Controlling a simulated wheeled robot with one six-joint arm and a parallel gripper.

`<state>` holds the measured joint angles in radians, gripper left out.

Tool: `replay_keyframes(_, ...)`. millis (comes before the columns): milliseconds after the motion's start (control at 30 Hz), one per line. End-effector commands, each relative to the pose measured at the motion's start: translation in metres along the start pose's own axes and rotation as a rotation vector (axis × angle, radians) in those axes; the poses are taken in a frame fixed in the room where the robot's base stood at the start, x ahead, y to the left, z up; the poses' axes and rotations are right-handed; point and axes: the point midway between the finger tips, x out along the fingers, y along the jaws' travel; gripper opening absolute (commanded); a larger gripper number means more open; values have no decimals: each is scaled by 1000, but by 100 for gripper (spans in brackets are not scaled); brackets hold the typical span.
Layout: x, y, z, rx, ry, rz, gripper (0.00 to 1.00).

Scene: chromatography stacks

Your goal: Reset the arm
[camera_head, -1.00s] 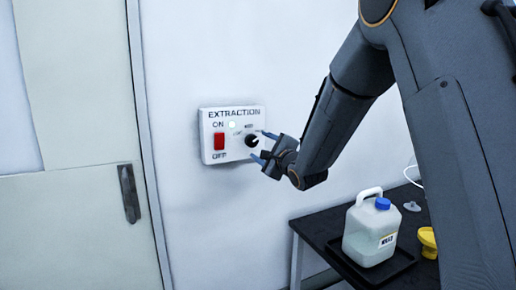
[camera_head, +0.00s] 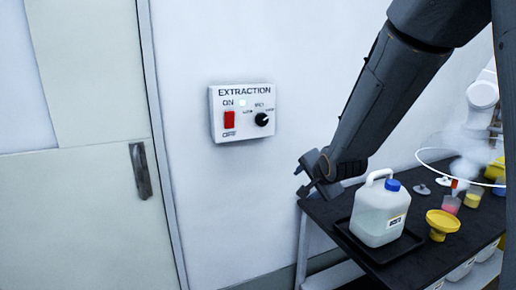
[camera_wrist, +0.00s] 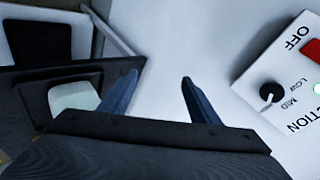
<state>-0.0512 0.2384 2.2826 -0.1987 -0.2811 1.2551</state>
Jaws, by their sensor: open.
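My gripper (camera_wrist: 158,85) is open in the wrist view, with two bluish fingers apart and nothing between them. In the head view my gripper (camera_head: 303,178) hangs below and right of the extraction panel, clear of it, near the black table's left end. The white extraction panel (camera_head: 243,132) is on the wall, with a red switch (camera_head: 229,120), a lit white light and a black knob (camera_head: 262,119). The panel also shows at the right of the wrist view (camera_wrist: 262,68), with its knob (camera_wrist: 270,93).
A black table (camera_head: 322,211) holds a white jug (camera_head: 377,212) with a blue cap on a tray, a yellow funnel (camera_head: 442,222) and small cups (camera_head: 473,198). White vapour and a white ring show at the right. A door (camera_head: 95,215) is at the left. The wall before the panel is clear.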

Motion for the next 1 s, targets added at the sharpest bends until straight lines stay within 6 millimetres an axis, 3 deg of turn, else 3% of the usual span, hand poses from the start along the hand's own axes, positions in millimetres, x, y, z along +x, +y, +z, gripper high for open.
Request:
replay_keyframes(100, -25, 57, 16, -220, -65, 169, 57)
replay_keyframes(300, -83, 148, 52, -584, -296, 395, 57)
replay_keyframes(500, -138, 206, 87, -839, -557, 483, 57)
replay_keyframes(700, -162, 227, 101, -933, -676, 492, 57)
replay_keyframes(867, -164, 228, 102, -940, -684, 491, 57)
replay_keyframes(1000, -163, 228, 102, -939, -683, 491, 38)
